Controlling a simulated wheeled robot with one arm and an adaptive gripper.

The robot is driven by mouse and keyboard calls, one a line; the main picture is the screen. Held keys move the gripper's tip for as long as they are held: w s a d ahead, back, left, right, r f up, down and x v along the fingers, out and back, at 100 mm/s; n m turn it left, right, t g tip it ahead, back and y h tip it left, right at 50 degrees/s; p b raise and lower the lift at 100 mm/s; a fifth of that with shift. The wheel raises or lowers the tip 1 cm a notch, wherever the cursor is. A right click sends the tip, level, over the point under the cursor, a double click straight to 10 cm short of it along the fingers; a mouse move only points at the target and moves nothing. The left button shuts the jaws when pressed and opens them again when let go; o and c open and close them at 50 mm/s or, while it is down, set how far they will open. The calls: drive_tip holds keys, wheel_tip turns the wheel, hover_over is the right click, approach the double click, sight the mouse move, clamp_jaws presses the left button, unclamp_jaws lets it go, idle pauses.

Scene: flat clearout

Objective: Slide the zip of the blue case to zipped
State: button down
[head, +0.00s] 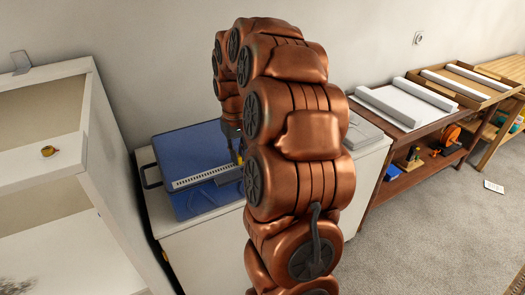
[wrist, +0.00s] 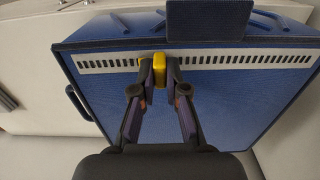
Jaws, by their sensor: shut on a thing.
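The blue case (head: 185,150) lies on a white cabinet, with a pale toothed zip track (head: 203,177) across it. In the wrist view the case (wrist: 235,100) fills the middle, and the zip track (wrist: 230,63) runs from left to right near its far edge. My gripper (wrist: 160,75) is shut on the yellow zip pull (wrist: 159,69), which sits on the track left of its middle. In the head view my arm hides the right part of the case, and my gripper (head: 238,158) is partly hidden there.
A white shelf unit with a small yellowish cup (head: 49,150) stands at the left. A grey flat item (head: 362,132) lies on the cabinet (head: 160,215) right of my arm. A brown table (head: 405,112) with white bars stands further right. Carpet is clear in front.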

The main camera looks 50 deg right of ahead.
drive_tip(key=shift+w+a, duration=0.15)
drive_tip(key=shift+a, duration=0.35)
drive_tip(key=shift+w+a+b, duration=0.2)
drive_tip(key=shift+w+a, duration=0.1)
drive_tip(key=shift+a, duration=0.55)
drive_tip(key=shift+w+a+b, duration=0.15)
drive_tip(key=shift+w+a, duration=0.15)
drive_tip(key=shift+a, duration=0.7)
